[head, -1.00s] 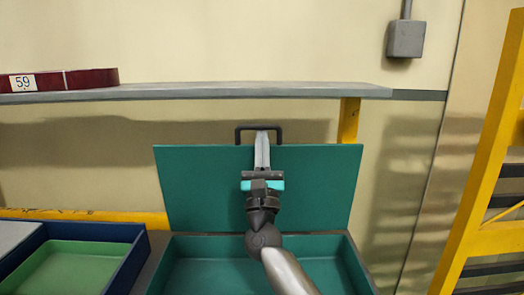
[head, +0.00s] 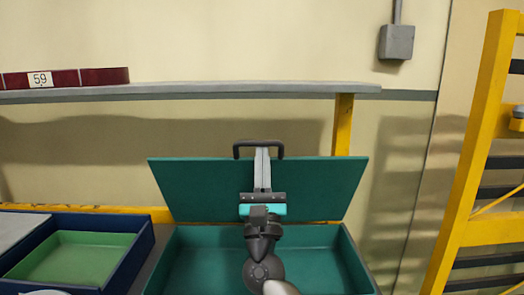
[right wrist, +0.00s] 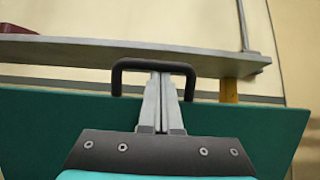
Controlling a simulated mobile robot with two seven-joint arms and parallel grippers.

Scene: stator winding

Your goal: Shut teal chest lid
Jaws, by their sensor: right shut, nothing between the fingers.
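My right gripper (head: 262,152) is shut and empty. Its fingers lie in front of the lid, with the tips at the handle. I cannot tell whether they touch the handle. In the right wrist view the closed fingertips (right wrist: 161,76) show just under the handle bar. My left gripper is out of view.
A grey shelf (head: 200,92) runs along the wall behind the lid, with a dark red object (head: 100,77) on it. A blue tray with a green inside (head: 75,255) stands left of the chest. A yellow frame (head: 470,180) stands at the right.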

